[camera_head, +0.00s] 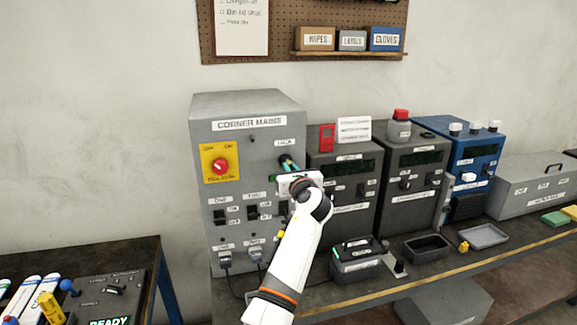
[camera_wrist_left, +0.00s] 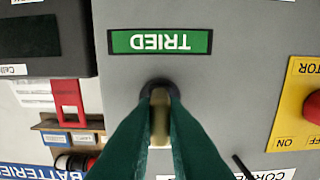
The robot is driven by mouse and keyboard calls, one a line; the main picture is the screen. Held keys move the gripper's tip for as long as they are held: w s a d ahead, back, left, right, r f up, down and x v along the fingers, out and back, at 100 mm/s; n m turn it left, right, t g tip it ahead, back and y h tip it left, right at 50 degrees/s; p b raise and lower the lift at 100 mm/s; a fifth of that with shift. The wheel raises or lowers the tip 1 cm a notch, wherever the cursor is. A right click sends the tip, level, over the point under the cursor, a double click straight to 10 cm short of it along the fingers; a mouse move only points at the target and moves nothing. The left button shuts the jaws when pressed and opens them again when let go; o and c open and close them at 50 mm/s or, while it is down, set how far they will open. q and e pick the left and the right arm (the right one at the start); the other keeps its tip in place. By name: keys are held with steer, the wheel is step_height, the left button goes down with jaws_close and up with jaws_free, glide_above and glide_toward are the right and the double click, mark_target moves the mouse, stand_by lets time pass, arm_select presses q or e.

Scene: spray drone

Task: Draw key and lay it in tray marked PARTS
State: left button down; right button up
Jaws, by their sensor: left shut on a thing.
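The grey cabinet marked CORNER MAINS (camera_head: 245,105) stands against the wall. My left gripper (camera_head: 288,164) is at the upper right of its front face. In the left wrist view its green fingers (camera_wrist_left: 160,100) are shut on a brass-coloured key (camera_wrist_left: 159,125). The key stands at a dark round lock (camera_wrist_left: 158,86), below a green label with TRIED upside down. How deep it sits is hidden by the fingers. A dark open tray (camera_head: 427,247) and a grey shallow tray (camera_head: 483,236) are on the bench to the right. I cannot read PARTS on either. My right gripper is out of view.
Two grey units (camera_head: 342,195) and a blue unit (camera_head: 462,160) stand right of the cabinet. A dark box (camera_head: 357,262) with small items and a yellow object (camera_head: 463,248) are near the bench front. A red rotary switch (camera_head: 220,166) is left of my gripper.

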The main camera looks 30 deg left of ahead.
arm_select(q)
steer(key=shift+p+v, duration=2.35)
steer(key=shift+v, duration=0.6)
steer(key=s+d+f+m+t+h+b, duration=0.25)
steer(key=s+d+f+m+h, duration=0.2)
steer(key=s+d+f, duration=0.45)
steer(key=s+d+f+m+t+h+b, duration=0.2)
steer(key=s+d+f+m+t+h, duration=0.25)
steer(key=s+f, duration=0.5)
steer(key=s+d+r+h+b, duration=0.1)
steer(key=s+d+r+h, duration=0.1)
steer(key=s+d+h, duration=0.2)
steer(key=s+d, duration=0.3)
steer(key=s, duration=0.3)
steer(key=shift+s+m+g+h, duration=0.3)
steer(key=shift+s+m+h, duration=0.05)
steer(key=shift+m+h, duration=0.05)
steer(key=shift+d+r, duration=0.1)
